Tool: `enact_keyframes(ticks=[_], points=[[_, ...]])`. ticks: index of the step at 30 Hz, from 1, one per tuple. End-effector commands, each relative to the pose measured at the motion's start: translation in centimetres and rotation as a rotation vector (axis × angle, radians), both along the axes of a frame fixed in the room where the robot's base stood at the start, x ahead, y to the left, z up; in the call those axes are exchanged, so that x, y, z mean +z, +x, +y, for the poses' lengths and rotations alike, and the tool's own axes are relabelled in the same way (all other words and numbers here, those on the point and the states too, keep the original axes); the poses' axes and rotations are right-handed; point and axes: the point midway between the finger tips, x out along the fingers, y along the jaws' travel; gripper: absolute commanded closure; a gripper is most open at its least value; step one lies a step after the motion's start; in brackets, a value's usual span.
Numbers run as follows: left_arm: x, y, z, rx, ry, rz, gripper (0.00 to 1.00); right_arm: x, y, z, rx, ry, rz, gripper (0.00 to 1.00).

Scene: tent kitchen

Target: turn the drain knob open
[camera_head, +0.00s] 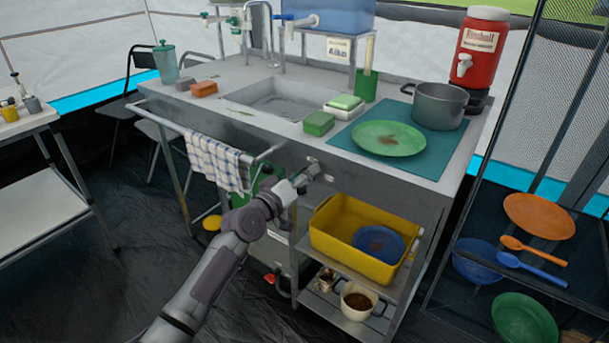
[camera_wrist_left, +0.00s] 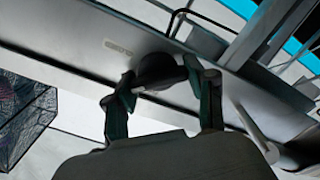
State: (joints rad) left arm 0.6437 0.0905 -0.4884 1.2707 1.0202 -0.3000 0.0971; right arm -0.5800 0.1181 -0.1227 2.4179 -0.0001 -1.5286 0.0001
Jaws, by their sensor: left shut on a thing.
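The drain knob (camera_wrist_left: 158,68) is a dark rounded knob on the grey front panel of the sink unit. It shows between the two fingers of my left gripper (camera_wrist_left: 162,82) in the left wrist view, and the gripper is shut on it. In the head view my left gripper (camera_head: 310,174) reaches the front panel below the sink basin (camera_head: 285,100). There the knob is mostly hidden by the gripper, so its turn angle cannot be told. My right gripper is not in view.
A towel rail with a checked towel (camera_head: 216,163) runs along the panel, just left of my left gripper. A yellow tub (camera_head: 350,243) stands on the shelf below right. A green plate (camera_head: 388,138) and a pot (camera_head: 438,105) stand on the counter.

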Motion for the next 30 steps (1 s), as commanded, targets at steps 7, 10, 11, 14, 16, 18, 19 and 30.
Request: enact_keyframes(ticks=[7, 10, 11, 14, 16, 18, 19, 30], points=[[-0.1, 0.0, 0.0, 0.0, -0.192, 0.141, 0.79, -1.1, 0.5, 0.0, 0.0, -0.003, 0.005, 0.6], [-0.1, 0.0, 0.1, 0.0, -0.268, 0.196, 0.79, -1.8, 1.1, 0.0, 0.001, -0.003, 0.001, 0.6], [-0.1, 0.0, 0.1, 0.0, -0.291, 0.213, 0.79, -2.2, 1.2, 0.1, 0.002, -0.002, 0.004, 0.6], [-0.1, 0.1, 0.1, 0.0, -0.365, 0.267, 0.79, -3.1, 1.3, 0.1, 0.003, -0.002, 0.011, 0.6], [-0.1, 0.1, 0.1, 0.0, -0.415, 0.303, 0.79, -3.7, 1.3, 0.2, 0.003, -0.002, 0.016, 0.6], [-0.2, 0.1, 0.1, 0.001, -0.462, 0.337, 0.79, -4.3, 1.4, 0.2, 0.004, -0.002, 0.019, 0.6], [-0.2, 0.1, 0.1, 0.001, -0.481, 0.352, 0.79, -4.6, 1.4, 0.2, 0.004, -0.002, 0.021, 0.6], [-0.3, 0.1, 0.1, 0.001, -0.647, 0.471, 0.79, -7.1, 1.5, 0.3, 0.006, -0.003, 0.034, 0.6]])
